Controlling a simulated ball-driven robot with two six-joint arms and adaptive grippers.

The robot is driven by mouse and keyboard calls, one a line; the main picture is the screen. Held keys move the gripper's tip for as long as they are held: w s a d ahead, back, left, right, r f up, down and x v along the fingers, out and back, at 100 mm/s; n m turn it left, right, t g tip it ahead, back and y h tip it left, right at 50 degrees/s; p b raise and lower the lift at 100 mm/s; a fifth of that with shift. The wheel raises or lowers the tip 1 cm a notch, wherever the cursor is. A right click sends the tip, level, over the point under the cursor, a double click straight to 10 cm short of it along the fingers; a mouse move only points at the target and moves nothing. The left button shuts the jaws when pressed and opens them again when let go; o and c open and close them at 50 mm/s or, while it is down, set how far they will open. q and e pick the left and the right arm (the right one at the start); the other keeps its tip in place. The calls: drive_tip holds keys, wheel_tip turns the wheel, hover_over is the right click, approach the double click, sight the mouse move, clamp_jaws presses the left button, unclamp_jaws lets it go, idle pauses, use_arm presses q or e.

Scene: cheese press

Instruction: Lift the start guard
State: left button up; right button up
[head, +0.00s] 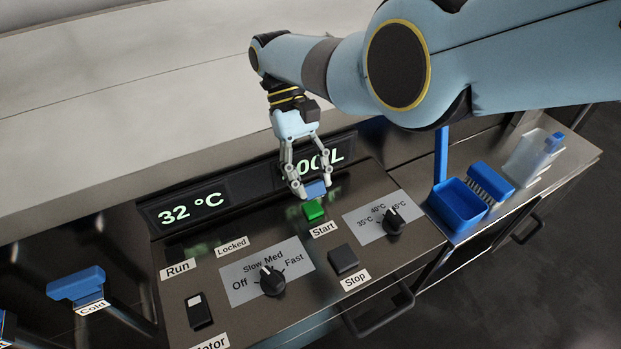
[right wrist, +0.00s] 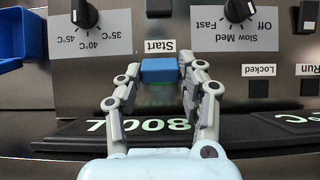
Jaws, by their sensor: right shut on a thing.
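The start guard (head: 316,189) is a small blue piece at the green start button (head: 314,211), above the "Start" label on the panel. In the head view the green button shows in front of the guard. My right gripper (head: 309,193) reaches down from above and is shut on the guard. In the right wrist view the blue guard (right wrist: 159,71) sits between the two fingertips of my right gripper (right wrist: 157,68), close to the "Start" label. The exact tilt of the guard is hard to tell. My left gripper is not in view.
Around the button are the speed knob (head: 272,281), the temperature knob (head: 393,222), the dark stop button (head: 344,261) and a motor switch (head: 200,311). A display (head: 192,208) reads 32 °C. A blue bin (head: 458,203) stands right; a blue cold handle (head: 76,284) is left.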

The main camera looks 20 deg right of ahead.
drive_tip(key=o, duration=1.2)
drive_tip(key=shift+c, duration=0.2)
